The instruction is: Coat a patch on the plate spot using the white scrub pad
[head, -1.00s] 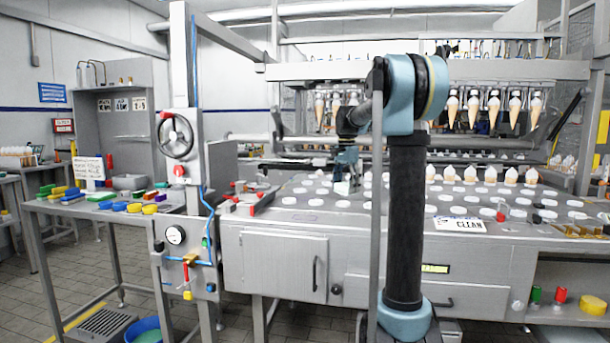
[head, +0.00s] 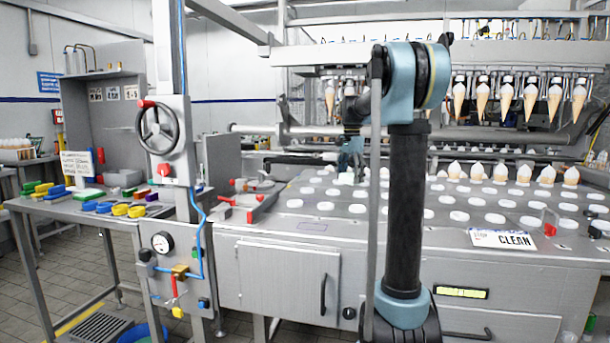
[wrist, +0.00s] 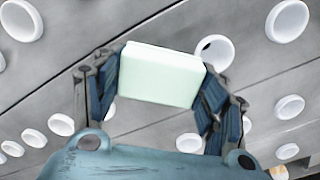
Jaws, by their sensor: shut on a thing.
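My gripper (wrist: 160,88) is shut on a pale white block, the scrub pad (wrist: 160,76), seen in the wrist view with a finger on each side. In the head view my gripper (head: 352,166) is over the grey metal plate (head: 330,240), among its white discs; the pad is too small there to make out clearly. The wrist view shows bare plate (wrist: 100,55) behind the pad, and I cannot tell whether they touch. A faint rectangular outline (head: 313,226) lies on the plate's front left part; I cannot tell whether it is the spot.
White discs (head: 357,209) stud the plate. A red-and-grey clamp fixture (head: 248,205) stands at its left and a CLEAN sign (head: 502,239) at its front right. Cones (head: 505,98) hang above the back. A side table (head: 60,206) holds coloured blocks.

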